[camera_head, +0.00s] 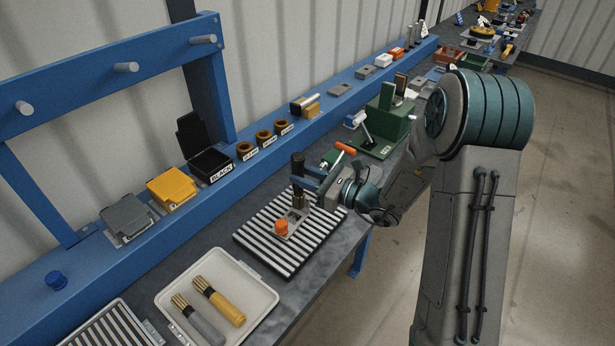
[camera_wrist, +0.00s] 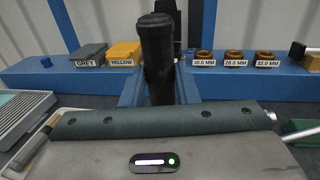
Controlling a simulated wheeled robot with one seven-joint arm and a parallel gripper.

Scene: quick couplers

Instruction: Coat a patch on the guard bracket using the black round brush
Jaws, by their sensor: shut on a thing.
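My gripper (camera_head: 303,185) is shut on the black round brush (camera_head: 298,164), whose dark handle stands roughly upright. The handle also fills the middle of the wrist view (camera_wrist: 157,50). A metal plate, likely the guard bracket (camera_head: 294,222), lies on the slatted rack (camera_head: 262,240) with an orange knob-like part (camera_head: 281,228) at its near end. The brush's lower end is over or at the plate's far end; I cannot tell whether it touches. The black pot (camera_head: 208,165), labelled BLACK, stands with its lid raised on the blue shelf.
A yellow pot (camera_head: 172,188) and a grey pot (camera_head: 126,217) are closed. A white tray (camera_head: 262,300) holds a yellow brush (camera_head: 220,302) and a grey brush (camera_head: 199,322). Labelled brown rings (camera_head: 264,138) line the shelf. A green fixture (camera_head: 385,125) stands beyond the rack.

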